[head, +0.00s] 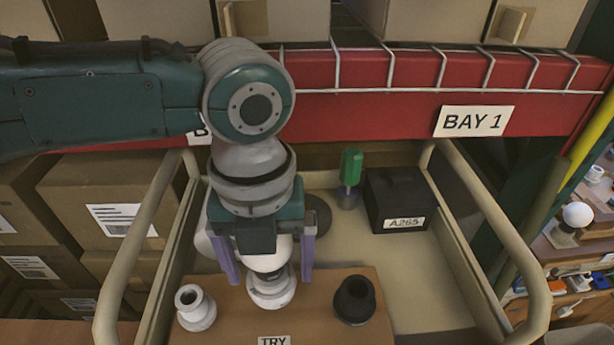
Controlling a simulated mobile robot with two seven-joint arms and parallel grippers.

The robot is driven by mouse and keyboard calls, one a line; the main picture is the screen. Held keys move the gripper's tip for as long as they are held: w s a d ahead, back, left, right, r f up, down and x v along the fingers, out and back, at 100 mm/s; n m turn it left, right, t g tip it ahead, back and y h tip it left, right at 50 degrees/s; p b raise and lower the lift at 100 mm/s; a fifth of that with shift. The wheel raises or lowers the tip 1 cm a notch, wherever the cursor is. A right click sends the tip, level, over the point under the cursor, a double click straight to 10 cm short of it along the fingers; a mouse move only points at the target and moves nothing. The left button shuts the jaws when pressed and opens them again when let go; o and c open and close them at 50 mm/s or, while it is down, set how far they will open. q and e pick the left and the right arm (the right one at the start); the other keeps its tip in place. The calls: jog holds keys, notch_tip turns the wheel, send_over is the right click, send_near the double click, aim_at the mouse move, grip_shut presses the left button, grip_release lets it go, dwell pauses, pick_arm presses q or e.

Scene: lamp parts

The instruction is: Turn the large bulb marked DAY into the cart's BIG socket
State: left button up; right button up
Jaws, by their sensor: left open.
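A white bulb (264,262) stands upright at the middle white socket (271,291) on the cart's brown board (315,325). Its upper part is hidden by my left gripper, and I cannot read a DAY mark. I cannot tell how deep it sits. My left gripper (268,276) points down, with its purple fingers open on either side of the bulb, apart from it as far as I can see. A smaller white socket (195,308) is on the board's left and a black socket (354,300) on its right. No BIG label is readable. My right gripper is not in view.
A black box (397,200) marked A265, a green-handled tool (350,170) and a grey disc (317,214) are in the cart behind the board. A white rounded thing shows partly left of my gripper. Cart rails (490,220) rise at both sides.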

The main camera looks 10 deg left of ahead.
pick_arm(q)
jog(key=n+p, duration=0.1)
jog(key=n, duration=0.2)
jog(key=shift+r+p, duration=0.1)
jog(key=shift+p, duration=0.25)
jog(key=n, duration=0.2)
jog(key=shift+d+n+p, duration=0.1)
jog(key=shift+n+p, duration=0.2)
jog(key=shift+p, duration=0.1)
jog(key=shift+w+n, duration=0.1)
jog(key=shift+n, duration=0.5)
jog(key=shift+c, duration=0.3)
jog(key=c, duration=0.9)
jog(key=m, duration=0.3)
jog(key=m+b, duration=0.1)
jog(key=shift+f+m, duration=0.25)
jog(key=shift+m, duration=0.15)
jog(key=shift+r+m, duration=0.1)
jog(key=shift+m, duration=0.9)
